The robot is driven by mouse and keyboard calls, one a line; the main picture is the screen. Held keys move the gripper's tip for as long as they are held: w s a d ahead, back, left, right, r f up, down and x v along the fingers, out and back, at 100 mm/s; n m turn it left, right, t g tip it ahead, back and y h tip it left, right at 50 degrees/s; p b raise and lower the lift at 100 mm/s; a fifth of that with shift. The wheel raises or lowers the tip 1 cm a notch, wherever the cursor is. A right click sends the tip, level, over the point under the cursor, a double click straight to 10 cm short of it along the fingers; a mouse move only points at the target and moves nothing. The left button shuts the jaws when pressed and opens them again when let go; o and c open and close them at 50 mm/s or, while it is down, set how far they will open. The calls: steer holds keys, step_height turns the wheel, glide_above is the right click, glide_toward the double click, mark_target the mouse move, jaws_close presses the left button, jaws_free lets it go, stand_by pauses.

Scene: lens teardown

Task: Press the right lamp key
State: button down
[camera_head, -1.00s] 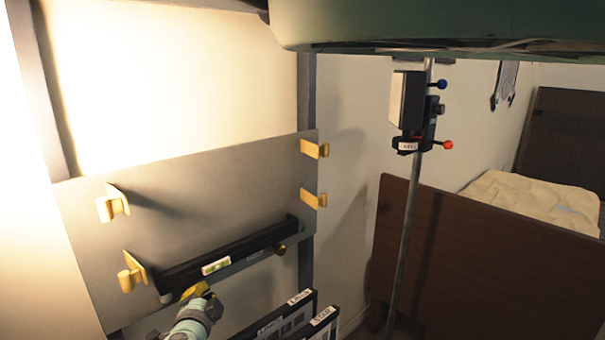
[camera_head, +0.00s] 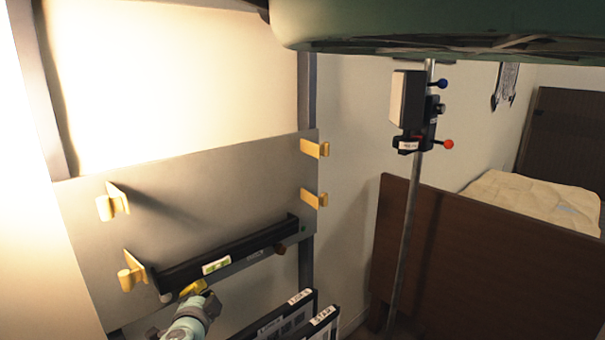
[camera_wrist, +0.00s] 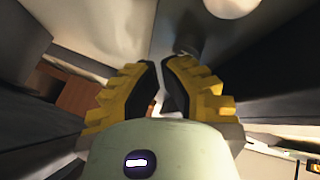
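A black bar (camera_head: 235,252) with a small yellow-green label runs along the lower edge of the grey panel under the bright lit screen. A pale round knob (camera_head: 167,297) is under its left end, and a dark brownish knob (camera_head: 280,249) is under its right end. My gripper (camera_head: 194,288) is below the bar's left part, nearer the pale knob than the brownish one. In the wrist view my yellow fingers (camera_wrist: 161,66) are drawn together at the tips, with only a narrow gap and nothing seen between them. A pale round thing (camera_wrist: 232,6) shows above them.
Yellow clips (camera_head: 314,149) stick out from the grey panel (camera_head: 230,185) on both sides. Dark framed boards with labels (camera_head: 318,325) stand below right. A metal pole (camera_head: 408,220) with a device and a brown board (camera_head: 470,260) are further right.

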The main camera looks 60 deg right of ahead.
stand_by(0.4)
steer(key=shift+s+a, duration=0.25)
steer(key=shift+s, duration=0.55)
steer(key=s+a, duration=0.1)
steer(key=s, duration=0.5)
steer(key=shift+a, duration=0.1)
